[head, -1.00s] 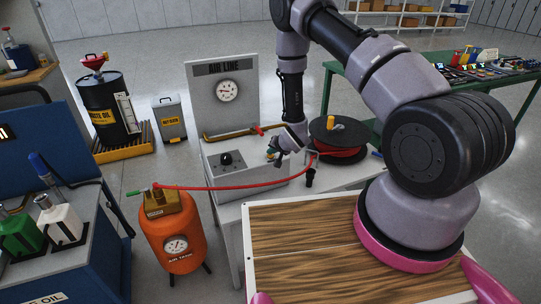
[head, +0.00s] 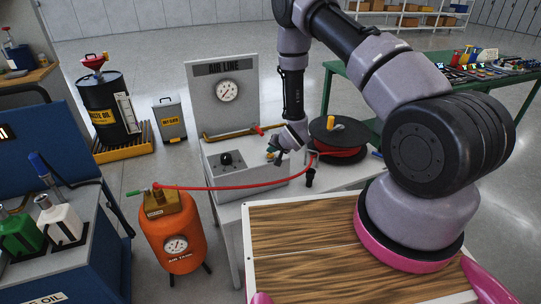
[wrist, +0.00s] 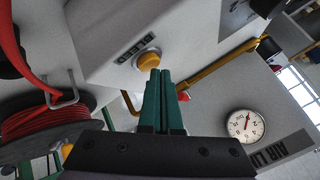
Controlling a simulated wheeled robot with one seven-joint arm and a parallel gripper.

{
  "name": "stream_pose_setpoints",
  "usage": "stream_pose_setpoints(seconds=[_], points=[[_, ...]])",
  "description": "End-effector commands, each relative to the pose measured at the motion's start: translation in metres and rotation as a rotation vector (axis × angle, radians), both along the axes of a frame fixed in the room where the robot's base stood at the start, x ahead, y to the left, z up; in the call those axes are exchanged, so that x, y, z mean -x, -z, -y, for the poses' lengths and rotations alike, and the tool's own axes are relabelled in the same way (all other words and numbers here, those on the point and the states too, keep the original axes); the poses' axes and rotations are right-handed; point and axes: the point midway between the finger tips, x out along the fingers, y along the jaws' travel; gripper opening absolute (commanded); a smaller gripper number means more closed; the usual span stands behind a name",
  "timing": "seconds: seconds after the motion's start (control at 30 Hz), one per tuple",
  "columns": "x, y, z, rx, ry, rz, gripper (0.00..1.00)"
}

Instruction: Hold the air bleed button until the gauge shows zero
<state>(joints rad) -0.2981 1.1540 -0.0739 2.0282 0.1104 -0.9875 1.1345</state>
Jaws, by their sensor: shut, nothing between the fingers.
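The air bleed button (wrist: 150,61) is a yellow round cap in a pale collar, next to a BLEED label on the grey box (wrist: 100,35). My gripper (wrist: 161,72) has its teal fingers together, with nothing between them. Their tips are at the lower edge of the button in the wrist view; I cannot tell how far it is pressed. In the head view my gripper (head: 271,153) is at the right end of the box, and the button is hard to make out. The white round gauge (head: 228,90) also shows in the wrist view (wrist: 245,126); its exact reading is too small to tell.
A red hose (head: 225,187) runs from the orange air tank (head: 172,237) across the box front to the hose reel (head: 340,135). A brass pipe (wrist: 215,62) with a red handle lies behind the box. A small black object (head: 310,178) stands right of it.

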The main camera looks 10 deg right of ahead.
Motion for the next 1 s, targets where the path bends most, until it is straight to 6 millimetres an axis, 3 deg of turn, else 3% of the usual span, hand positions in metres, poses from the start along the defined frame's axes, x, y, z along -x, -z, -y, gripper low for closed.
stream_pose_setpoints(seconds=[0.5,1.0], points=[[-0.001,-0.011,0.0,0.0,0.0,0.002,0.0],[-0.001,-0.057,0.0,0.0,0.0,0.004,0.0]])
